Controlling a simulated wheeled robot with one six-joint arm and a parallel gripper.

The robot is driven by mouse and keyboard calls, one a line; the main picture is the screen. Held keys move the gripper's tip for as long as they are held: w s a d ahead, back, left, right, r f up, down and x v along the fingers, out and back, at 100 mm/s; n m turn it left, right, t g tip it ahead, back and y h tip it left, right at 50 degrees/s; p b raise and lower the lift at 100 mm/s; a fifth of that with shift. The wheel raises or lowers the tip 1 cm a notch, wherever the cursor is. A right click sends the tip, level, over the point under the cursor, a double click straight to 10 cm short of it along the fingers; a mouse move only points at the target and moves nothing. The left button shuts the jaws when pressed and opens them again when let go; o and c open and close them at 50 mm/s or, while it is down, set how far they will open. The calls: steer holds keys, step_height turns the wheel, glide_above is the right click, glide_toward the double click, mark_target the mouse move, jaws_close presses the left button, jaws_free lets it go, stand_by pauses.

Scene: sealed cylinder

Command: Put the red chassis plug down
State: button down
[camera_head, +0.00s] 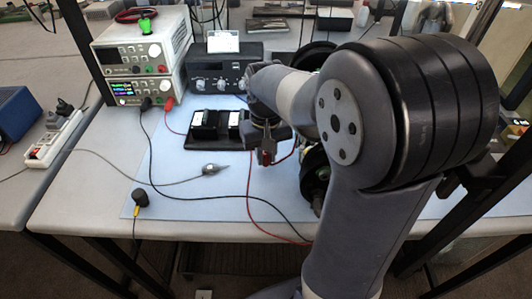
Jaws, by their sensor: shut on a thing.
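My gripper (266,148) is in the middle of the camera_head view, above the light blue mat (190,178). It is shut on the red chassis plug (266,158), which shows as a small red piece at the fingertips. A red cable (249,195) runs from near the plug down over the mat. My arm covers much of the right side, and the fingers are small and partly hidden.
Two stacked power supplies (135,72) stand at the back left. A black tray with two dark blocks (205,127) sits left of my gripper. A grey probe (211,169) and a black cylinder (140,198) lie on the mat. A dark round machine (315,178) is right of my gripper.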

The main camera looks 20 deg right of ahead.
mark_target(266, 154)
steer(key=shift+f+b, duration=0.3)
steer(key=shift+f, duration=0.25)
steer(key=shift+f, duration=0.1)
steer(key=c, duration=1.3)
jaws_free()
step_height(266, 154, up, 13)
steer(key=p, duration=0.1)
steer(key=shift+r+p, duration=0.2)
steer(key=shift+p, duration=0.2)
steer(key=shift+f, duration=0.1)
step_height(266, 154, down, 12)
steer(key=shift+f+b, duration=0.1)
steer(key=shift+b, duration=0.55)
